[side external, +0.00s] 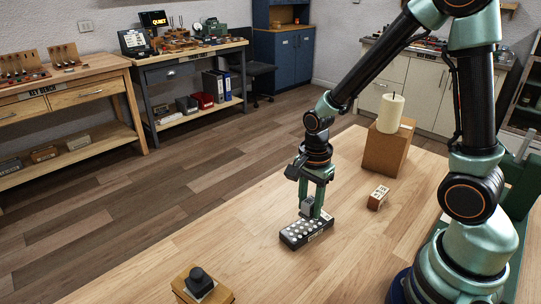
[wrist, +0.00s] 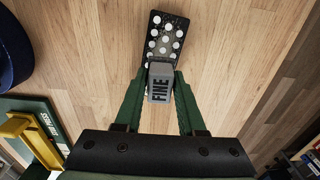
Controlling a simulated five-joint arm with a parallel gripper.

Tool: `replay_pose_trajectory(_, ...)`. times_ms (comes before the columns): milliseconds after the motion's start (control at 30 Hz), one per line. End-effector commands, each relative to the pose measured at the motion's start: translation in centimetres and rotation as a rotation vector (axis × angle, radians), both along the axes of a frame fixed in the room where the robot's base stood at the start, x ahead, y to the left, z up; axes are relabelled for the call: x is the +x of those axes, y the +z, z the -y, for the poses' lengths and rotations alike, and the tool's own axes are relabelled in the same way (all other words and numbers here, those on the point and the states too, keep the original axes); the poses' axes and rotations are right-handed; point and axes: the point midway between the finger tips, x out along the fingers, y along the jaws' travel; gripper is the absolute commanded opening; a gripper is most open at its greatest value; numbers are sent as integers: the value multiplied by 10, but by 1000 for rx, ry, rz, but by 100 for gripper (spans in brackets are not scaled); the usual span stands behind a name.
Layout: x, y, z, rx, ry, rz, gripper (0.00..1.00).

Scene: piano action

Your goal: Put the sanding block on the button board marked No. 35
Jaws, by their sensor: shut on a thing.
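My gripper (side external: 312,208) is shut on the sanding block (side external: 307,205), a small grey block. It also shows between the green fingers in the wrist view (wrist: 160,83), with the word FINE on its face. The button board (side external: 301,236) is a dark slab with rows of white buttons, lying on the wooden table. It also shows in the wrist view (wrist: 166,36), running away from beyond the block. The block is over or at one part of the board; I cannot tell whether they touch. The board's label is too small to read.
A small marked wooden block (side external: 378,198) lies to the right of the board. Behind it a wooden box (side external: 384,150) carries a cream cylinder (side external: 390,113). A wooden block with a black knob (side external: 199,281) is at the front left. The table around the board is clear.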

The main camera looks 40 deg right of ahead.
Motion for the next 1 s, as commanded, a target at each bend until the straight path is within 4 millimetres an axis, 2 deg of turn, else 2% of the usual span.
replay_pose_trajectory(233, -1, -29, 0, 0, 0, -5, 0)
replay_pose_trajectory(700, -1, -35, 0, 0, 0, -2, 0)
replay_pose_trajectory(733, 0, -35, 0, 0, 0, -2, 46)
replay_pose_trajectory(800, 0, -35, 0, 0, 0, -1, 69)
replay_pose_trajectory(1000, 0, -35, 0, 0, 0, -1, 69)
